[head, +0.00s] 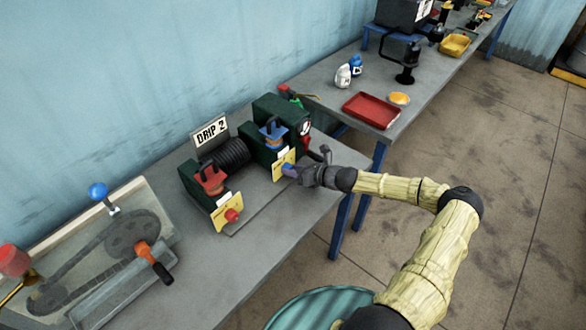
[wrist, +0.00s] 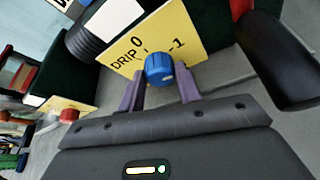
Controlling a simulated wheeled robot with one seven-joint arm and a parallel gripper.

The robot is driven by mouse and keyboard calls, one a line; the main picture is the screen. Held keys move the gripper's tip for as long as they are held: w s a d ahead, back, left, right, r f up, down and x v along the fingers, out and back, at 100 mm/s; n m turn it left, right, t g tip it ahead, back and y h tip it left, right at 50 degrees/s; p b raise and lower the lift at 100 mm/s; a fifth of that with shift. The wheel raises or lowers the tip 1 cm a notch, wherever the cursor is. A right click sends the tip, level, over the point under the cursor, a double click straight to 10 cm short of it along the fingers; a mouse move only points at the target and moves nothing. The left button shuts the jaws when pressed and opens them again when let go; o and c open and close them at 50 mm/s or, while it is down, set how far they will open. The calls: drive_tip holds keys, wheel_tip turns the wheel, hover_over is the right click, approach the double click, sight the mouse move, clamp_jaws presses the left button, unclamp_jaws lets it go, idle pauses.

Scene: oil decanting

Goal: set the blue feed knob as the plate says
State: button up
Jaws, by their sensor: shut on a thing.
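The sign plate (head: 210,132) on the bench machine reads "DRIP 2". In the wrist view the blue feed knob (wrist: 160,68) sits on a yellow dial plate (wrist: 176,34) marked "0", "1" and "DRIP"; other marks may be hidden by the knob. My gripper (wrist: 159,86) is shut on the blue knob, with a purple finger on each side of it. I cannot tell clearly where the knob points. In the head view my gripper (head: 291,171) is at the right-hand yellow plate (head: 280,161) and hides most of the knob.
A red knob (head: 232,215) stands on the left yellow plate (head: 220,222), also in the wrist view (wrist: 69,115). A black cylinder (wrist: 275,60) is close to the right of my gripper. A belt drive with an orange-handled lever (head: 152,262) lies at left; a red tray (head: 371,110) sits on the far bench.

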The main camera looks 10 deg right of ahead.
idle(0.4)
drive_tip(key=o, duration=0.7)
drive_tip(key=b+v, duration=0.2)
drive_tip(key=v, duration=1.5)
drive_tip(key=shift+d, duration=0.25)
drive_tip(key=shift+s, duration=0.15)
